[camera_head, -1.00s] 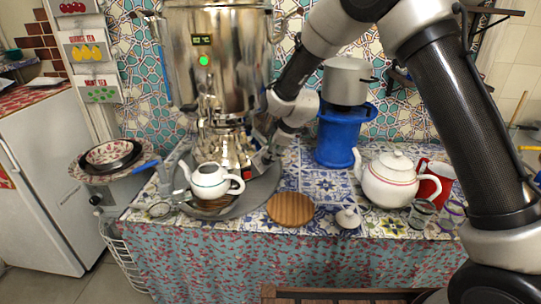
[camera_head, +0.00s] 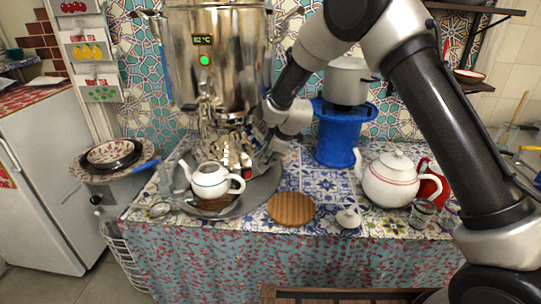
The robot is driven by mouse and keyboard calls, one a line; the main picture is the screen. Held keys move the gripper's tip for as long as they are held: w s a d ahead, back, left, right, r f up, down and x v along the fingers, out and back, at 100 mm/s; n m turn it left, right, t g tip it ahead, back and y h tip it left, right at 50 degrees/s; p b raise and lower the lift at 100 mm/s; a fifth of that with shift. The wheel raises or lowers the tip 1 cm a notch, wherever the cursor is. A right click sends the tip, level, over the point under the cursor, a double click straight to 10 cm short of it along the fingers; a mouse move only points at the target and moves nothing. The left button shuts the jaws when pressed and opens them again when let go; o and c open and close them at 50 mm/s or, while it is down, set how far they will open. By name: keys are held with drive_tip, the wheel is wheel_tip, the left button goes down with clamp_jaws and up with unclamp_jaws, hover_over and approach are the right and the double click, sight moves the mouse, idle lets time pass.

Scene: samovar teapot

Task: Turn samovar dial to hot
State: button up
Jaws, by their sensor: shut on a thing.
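The tall shiny samovar (camera_head: 222,62) stands at the back left of the table, with a small display (camera_head: 203,40) and a lit green light on its front. My gripper (camera_head: 250,158) is at the right side of the samovar's lower base, shut on what appears to be the samovar dial. The dial itself is hidden by the gripper and reflections, so its setting cannot be read. A small red patch shows beside the fingers. A small white teapot (camera_head: 210,182) stands in front of the base, left of my gripper.
A round grey tray (camera_head: 262,190) lies under the samovar. A wooden coaster (camera_head: 291,208), a white lid (camera_head: 348,218) and a larger white teapot (camera_head: 392,180) are to the right. A blue stand (camera_head: 340,138) with a grey pot (camera_head: 347,80) rises behind, near my arm.

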drive_tip(key=m+g, duration=0.1)
drive_tip(key=m, duration=0.1)
drive_tip(key=w+m+g, duration=0.1)
drive_tip(key=m, duration=0.2)
drive_tip(key=shift+d+r+g+y, duration=0.1)
drive_tip(key=shift+d+g+y, duration=0.05)
drive_tip(key=shift+g+y, duration=0.2)
drive_tip(key=m+g, duration=0.1)
drive_tip(key=m, duration=0.1)
drive_tip(key=m+y, duration=0.1)
drive_tip(key=m, duration=0.1)
drive_tip(key=shift+w+d+g+y, duration=0.2)
drive_tip(key=shift+g+y, duration=0.05)
drive_tip(key=shift+g, duration=0.1)
drive_tip(key=shift+m, duration=0.3)
drive_tip(key=o, duration=0.7)
drive_tip(key=shift+o, duration=0.2)
